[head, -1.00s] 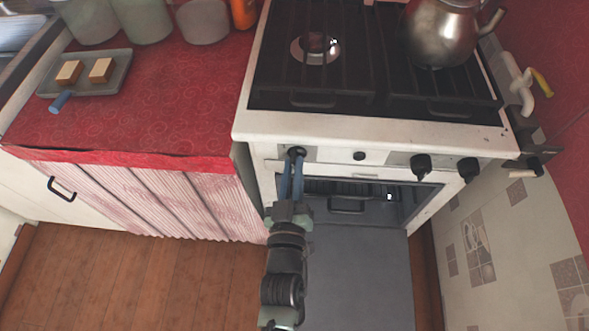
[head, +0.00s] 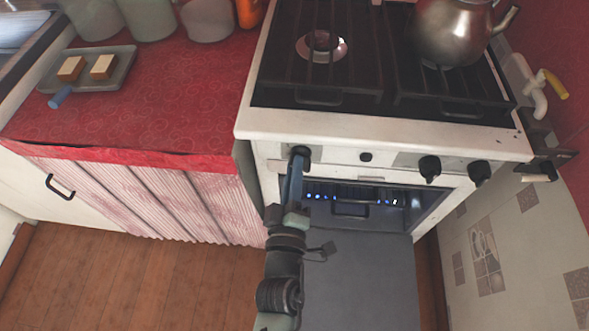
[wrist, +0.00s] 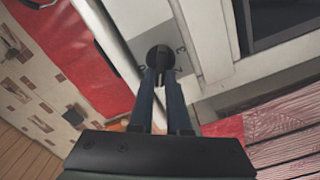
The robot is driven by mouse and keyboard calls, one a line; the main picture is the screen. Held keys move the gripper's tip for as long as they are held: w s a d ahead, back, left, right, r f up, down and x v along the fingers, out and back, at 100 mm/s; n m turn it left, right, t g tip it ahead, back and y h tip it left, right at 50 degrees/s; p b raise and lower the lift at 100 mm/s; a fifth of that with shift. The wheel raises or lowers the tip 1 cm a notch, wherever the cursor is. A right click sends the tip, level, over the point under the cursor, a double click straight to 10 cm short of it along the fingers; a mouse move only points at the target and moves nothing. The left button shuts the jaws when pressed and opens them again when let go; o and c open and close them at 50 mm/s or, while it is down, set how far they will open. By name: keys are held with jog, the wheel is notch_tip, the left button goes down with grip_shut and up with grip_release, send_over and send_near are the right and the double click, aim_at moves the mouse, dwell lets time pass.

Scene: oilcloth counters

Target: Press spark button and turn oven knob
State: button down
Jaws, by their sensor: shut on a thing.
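The white stove's front panel carries a black left knob (head: 300,152), a small dark button (head: 366,156) to its right, and two more black knobs (head: 430,168) further right. My gripper (head: 296,168) reaches up to the left knob and is shut on it. In the wrist view, the two blue-grey fingers (wrist: 166,82) hold the grip of the round knob (wrist: 160,57) between their tips. The oven (head: 350,208) is open below the panel, and a row of small blue flames (head: 322,196) shows inside it.
A metal kettle (head: 455,35) stands on the right back of the hob. The grey oven door (head: 360,270) is lowered beside my arm. The red-covered counter (head: 170,110) on the left holds a tray (head: 120,80) and jars.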

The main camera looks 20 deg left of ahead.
dwell(0.4)
jog(key=c, duration=0.9)
grip_release()
jog(key=v, duration=1.3)
